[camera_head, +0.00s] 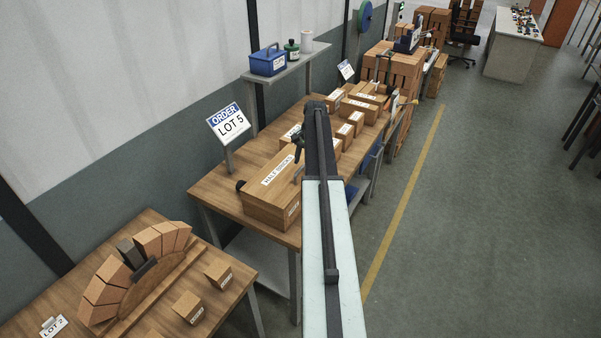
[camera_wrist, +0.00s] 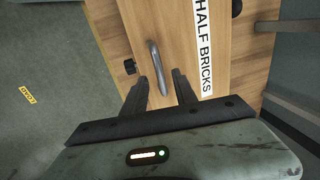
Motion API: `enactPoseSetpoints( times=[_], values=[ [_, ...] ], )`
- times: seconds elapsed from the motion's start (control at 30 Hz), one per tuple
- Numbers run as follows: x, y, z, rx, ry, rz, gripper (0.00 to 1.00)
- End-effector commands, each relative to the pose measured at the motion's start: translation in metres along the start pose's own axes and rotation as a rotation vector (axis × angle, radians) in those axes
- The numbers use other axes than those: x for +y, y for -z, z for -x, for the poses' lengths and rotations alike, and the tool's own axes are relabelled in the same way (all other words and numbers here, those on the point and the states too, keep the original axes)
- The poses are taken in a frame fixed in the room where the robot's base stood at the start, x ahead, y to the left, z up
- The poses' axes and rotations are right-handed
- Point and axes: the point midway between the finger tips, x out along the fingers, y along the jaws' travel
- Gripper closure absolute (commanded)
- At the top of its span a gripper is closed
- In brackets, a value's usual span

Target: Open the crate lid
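The wooden crate stands on the far table in the head view, its lid (camera_head: 280,172) labelled "HALF BRICKS" and lying closed. In the wrist view the lid (camera_wrist: 228,68) fills the middle, with the white label along its right side. A grey bar handle (camera_wrist: 158,67) sits on the lid. In the head view my gripper (camera_head: 299,140) is above the crate, partly hidden by my arm.
Several small labelled boxes (camera_head: 345,131) stand behind the crate on the same table (camera_head: 215,190). An "ORDER LOT 5" sign (camera_head: 229,122) stands at its left. A shelf with a blue caddy (camera_head: 269,61) is above. A brick arch (camera_head: 135,268) stands on the near table. The floor (camera_head: 480,220) at right is clear.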

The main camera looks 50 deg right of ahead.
Motion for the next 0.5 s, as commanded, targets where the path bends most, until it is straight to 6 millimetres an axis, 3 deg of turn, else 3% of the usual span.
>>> enactPoseSetpoints(
  times=[0.03,0.1,0.4,0.5],
  values=[
    [0.0011,0.0001,-0.0169,0.0,0.0,0.001,0.66],
    [0.0005,-0.0002,-0.0231,0.0,0.0,0.001,0.66],
    [-0.0012,-0.0008,-0.0224,0.0,0.0,0.002,0.66],
    [-0.0014,-0.001,-0.0224,0.0,0.0,0.002,0.94]
  ],
)
